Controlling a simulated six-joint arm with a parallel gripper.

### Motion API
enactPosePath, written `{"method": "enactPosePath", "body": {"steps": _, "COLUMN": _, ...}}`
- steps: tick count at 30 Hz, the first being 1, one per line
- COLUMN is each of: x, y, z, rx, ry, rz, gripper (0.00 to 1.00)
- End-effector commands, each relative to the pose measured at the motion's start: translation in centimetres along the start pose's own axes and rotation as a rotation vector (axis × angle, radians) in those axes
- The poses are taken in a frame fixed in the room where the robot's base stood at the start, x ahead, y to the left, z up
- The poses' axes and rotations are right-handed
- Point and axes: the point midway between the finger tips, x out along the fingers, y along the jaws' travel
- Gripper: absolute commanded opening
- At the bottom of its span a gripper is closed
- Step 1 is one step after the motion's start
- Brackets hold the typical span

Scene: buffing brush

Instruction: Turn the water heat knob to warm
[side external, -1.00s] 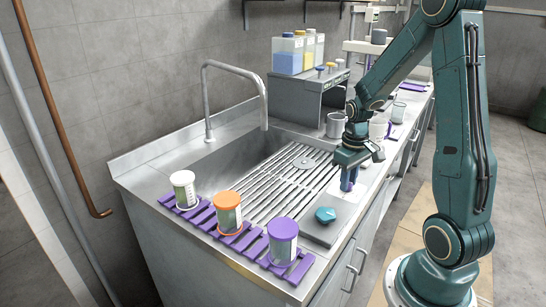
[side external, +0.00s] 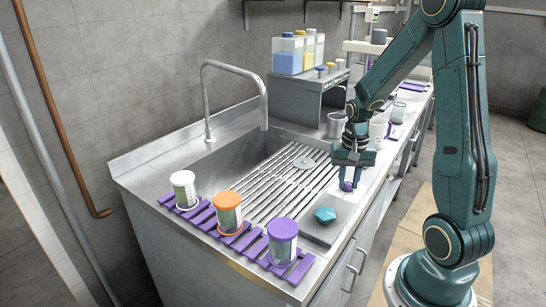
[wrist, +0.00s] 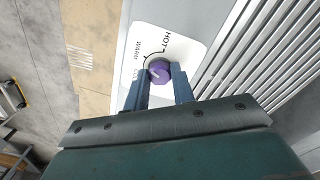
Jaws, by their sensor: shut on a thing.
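The water heat knob (wrist: 159,71) is small, purple and faceted, with a pale mark on its face. It sits on a white dial plate (wrist: 184,44) printed HOT and WARM around an arc; part of the plate is hidden behind a finger. My gripper (wrist: 160,82) is over the knob, with its two blue-grey fingers shut on the knob's sides. In the side external view my gripper (side external: 348,184) points down at the counter's right edge, with purple showing between the fingertips. I cannot tell surely which label the mark points to.
A teal pentagonal piece (side external: 325,214) lies on a grey pad in front of the gripper. Lidded jars, one with a purple lid (side external: 283,231), stand on a purple rack. The slatted drainer (side external: 285,180) and faucet (side external: 208,100) are to the left. A metal mug (side external: 337,125) stands behind.

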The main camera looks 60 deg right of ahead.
Motion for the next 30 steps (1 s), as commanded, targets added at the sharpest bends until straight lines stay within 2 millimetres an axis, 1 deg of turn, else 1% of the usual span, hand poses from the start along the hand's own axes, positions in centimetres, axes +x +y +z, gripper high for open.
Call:
{"method": "enactPosePath", "body": {"steps": 6, "x": -0.09, "y": -0.03, "z": -0.1, "rx": 0.029, "ry": 0.003, "rz": -0.001, "gripper": 0.02}}
{"method": "enactPosePath", "body": {"steps": 15, "x": -0.1, "y": -0.03, "z": -0.11, "rx": 0.028, "ry": 0.004, "rz": -0.001, "gripper": 0.02}}
{"method": "enactPosePath", "body": {"steps": 16, "x": -0.1, "y": -0.03, "z": -0.11, "rx": 0.028, "ry": 0.004, "rz": -0.001, "gripper": 0.29}}
{"method": "enactPosePath", "body": {"steps": 18, "x": -0.09, "y": -0.02, "z": -0.1, "rx": 0.028, "ry": 0.004, "rz": -0.001, "gripper": 0.42}}
{"method": "enactPosePath", "body": {"steps": 19, "x": -0.08, "y": -0.02, "z": -0.09, "rx": 0.028, "ry": 0.003, "rz": -0.001, "gripper": 0.47}}
{"method": "enactPosePath", "body": {"steps": 30, "x": -0.16, "y": -0.01, "z": -0.05, "rx": 0.027, "ry": 0.002, "rz": -0.001, "gripper": 0.47}}
